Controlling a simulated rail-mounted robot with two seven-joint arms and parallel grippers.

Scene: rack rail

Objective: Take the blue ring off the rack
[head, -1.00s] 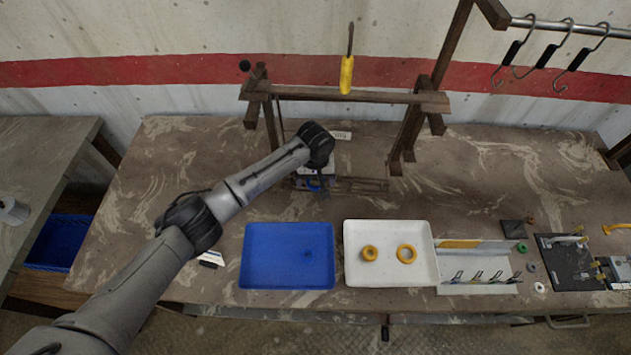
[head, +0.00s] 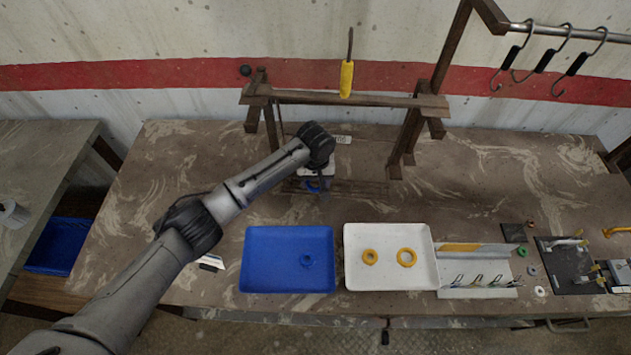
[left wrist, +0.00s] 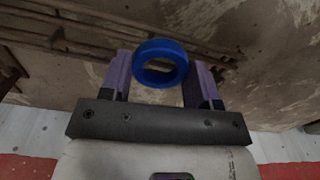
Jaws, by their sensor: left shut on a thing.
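A blue ring (left wrist: 160,47) sits between the two fingers of my left gripper (left wrist: 158,75) in the left wrist view, touching both. In the head view my left gripper (head: 315,177) is below the wooden rack's crossbar (head: 385,99), low over the table, with the blue ring (head: 312,186) partly hidden under it. Dark wooden rails show behind the ring in the left wrist view. I cannot tell whether the ring touches them. My right gripper is not in view.
A yellow-handled tool (head: 347,78) stands upright at the crossbar. A white tray (head: 388,279) with two yellow rings is right of the blue tray. A white holder (head: 480,292) and a black board (head: 566,275) are farther right. Hooks hang from a rail (head: 570,31) at upper right.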

